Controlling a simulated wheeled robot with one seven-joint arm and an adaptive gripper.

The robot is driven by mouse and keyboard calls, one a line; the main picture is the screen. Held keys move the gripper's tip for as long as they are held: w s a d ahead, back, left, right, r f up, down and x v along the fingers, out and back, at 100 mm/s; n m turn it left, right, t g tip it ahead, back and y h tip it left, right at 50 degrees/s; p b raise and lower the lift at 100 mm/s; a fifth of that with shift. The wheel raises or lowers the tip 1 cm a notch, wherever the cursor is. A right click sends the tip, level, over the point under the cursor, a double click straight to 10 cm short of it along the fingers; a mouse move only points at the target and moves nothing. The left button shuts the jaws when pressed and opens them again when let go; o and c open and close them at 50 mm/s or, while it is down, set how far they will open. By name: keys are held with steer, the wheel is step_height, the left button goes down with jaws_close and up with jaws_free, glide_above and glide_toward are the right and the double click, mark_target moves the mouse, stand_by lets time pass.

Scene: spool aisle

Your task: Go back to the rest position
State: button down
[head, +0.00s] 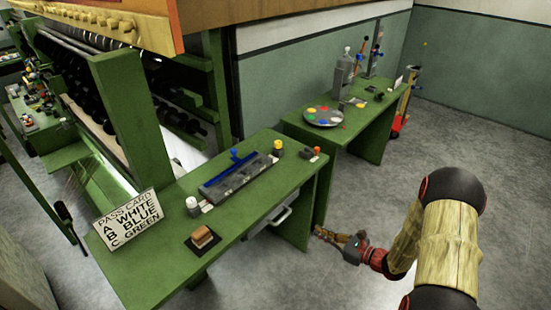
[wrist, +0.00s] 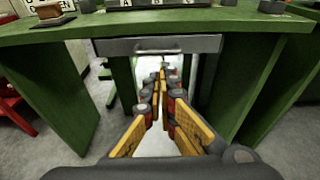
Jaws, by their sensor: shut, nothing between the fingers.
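My gripper (head: 338,240) is low, beside the right end of the near green table (head: 145,262), with nothing held. In the wrist view my gripper (wrist: 162,75) shows its two yellow and dark fingers drawn together at the tips. They point at the space under the table, below its grey drawer (wrist: 158,45). My arm comes in from the right in the head view.
A pass card (head: 131,220), a brown block on a dark pad (head: 203,240) and a grey tray (head: 236,180) with a blue bar stand on the table. A second green table (head: 345,125) stands behind. The grey floor (head: 500,170) at right is clear.

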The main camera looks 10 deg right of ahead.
steer(key=s+a+f+n+g+y, duration=0.1)
steer(key=s+a+f+n+g, duration=0.25)
steer(key=s, duration=0.25)
steer(key=s+a+r+n+g, duration=0.3)
steer(key=s+r+n+g, duration=0.15)
steer(key=s, duration=0.25)
steer(key=s+a+r+n+g, duration=0.2)
steer(key=s+r+n+g, duration=0.15)
steer(key=s+n, duration=0.2)
steer(key=s+d+r+n+h, duration=0.3)
steer(key=s+r+n+h, duration=0.6)
steer(key=r, duration=0.4)
steer(key=s+a+r+n+t+h, duration=0.1)
steer(key=a+r+n+t, duration=0.1)
steer(key=r, duration=0.4)
steer(key=a+r+n+t, duration=0.2)
steer(key=r+n+t, duration=0.1)
steer(key=r, duration=0.4)
steer(key=shift+s+r+n+h, duration=0.2)
steer(key=shift+s+n+h, duration=0.15)
steer(key=shift+s+h, duration=0.05)
